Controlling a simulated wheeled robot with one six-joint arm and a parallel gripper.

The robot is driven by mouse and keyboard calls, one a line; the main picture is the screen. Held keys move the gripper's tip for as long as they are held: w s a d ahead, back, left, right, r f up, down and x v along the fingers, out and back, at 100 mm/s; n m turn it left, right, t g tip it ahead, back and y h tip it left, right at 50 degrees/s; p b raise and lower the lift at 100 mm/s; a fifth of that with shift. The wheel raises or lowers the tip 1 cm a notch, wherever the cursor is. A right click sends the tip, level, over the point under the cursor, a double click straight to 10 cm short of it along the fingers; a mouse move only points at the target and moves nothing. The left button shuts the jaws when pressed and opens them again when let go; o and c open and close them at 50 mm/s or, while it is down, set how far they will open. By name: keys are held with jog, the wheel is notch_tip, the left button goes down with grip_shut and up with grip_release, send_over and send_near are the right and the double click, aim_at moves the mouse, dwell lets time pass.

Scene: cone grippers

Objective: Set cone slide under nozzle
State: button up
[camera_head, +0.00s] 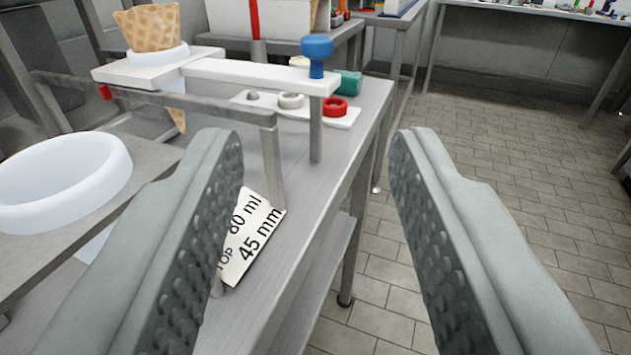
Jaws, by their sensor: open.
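A white cone slide (225,72) shows at the upper left, with a waffle cone (150,27) standing in the white ring at its left part. The cone's tip shows below the slide. A blue knob (316,54) stands on the slide's right end, above a grey post. My gripper (315,150) is open and empty, its two ridged fingers wide apart in the foreground. The blue knob lies beyond the fingertips, between them in the picture and apart from them. I cannot make out a nozzle.
A metal table (330,190) carries the slide's rail (190,105), a white plate with a red ring (334,106) and a pale ring, and a green piece (347,82). A large white ring (65,180) is at left. Tiled floor is clear at right.

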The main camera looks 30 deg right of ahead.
jog(key=shift+d, duration=0.1)
jog(key=n+t+y, duration=0.2)
jog(key=n+y, duration=0.2)
jog(key=y, duration=0.3)
send_near(321, 43)
jog(key=w, duration=0.7)
jog(key=w+d, duration=0.1)
jog(key=w, duration=0.3)
jog(key=shift+n, duration=0.3)
jog(key=shift+a, duration=0.1)
grip_shut()
